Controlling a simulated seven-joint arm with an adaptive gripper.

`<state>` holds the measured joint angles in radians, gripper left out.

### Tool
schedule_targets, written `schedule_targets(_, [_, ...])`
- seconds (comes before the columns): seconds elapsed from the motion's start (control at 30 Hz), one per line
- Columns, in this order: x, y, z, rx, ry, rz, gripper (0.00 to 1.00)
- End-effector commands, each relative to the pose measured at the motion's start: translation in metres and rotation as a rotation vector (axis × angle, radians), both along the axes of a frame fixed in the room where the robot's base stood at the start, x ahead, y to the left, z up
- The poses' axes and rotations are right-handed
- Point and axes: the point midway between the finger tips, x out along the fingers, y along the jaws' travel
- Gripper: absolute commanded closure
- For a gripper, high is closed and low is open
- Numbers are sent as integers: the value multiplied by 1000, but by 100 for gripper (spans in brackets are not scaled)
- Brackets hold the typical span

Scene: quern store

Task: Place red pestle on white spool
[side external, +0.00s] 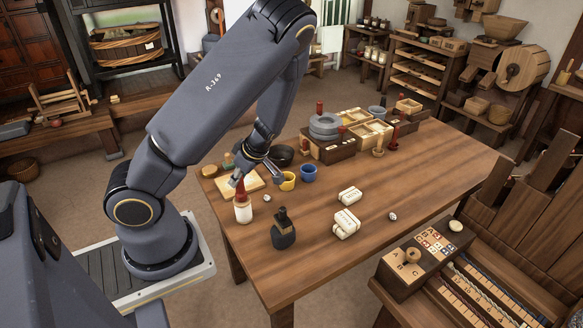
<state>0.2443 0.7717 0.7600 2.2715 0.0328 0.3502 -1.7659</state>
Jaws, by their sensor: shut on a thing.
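The red pestle (240,190) is upright near the table's left front edge, its top between the fingers of my gripper (238,181). My gripper is shut on it. A white upright piece that looks like the white spool (243,212) is directly below the pestle, in line with it. The two look touching, but the view is too small to tell whether the pestle rests on it. My gripper partly hides the pestle's top.
A dark bottle (284,234) stands right of the spool. A yellow mug (287,182) and a blue cup (308,173) stand behind. White blocks (346,222) lie mid-table. A pale board (250,181) is by my gripper.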

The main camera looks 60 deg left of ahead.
Motion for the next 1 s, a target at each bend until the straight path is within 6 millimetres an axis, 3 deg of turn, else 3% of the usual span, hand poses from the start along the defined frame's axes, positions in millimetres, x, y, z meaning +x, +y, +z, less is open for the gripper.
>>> schedule_targets(0.17, [0,0,-2,1,1,-1,100])
schedule_targets(0.2, [0,0,-2,1,1,-1,71])
schedule_targets(0.43, [0,0,-2,0,0,-1,48])
schedule_targets(0.77, [0,0,1,-1,-1,-1,48])
schedule_targets(1.0, [13,-17,35,1,-5,-7,48])
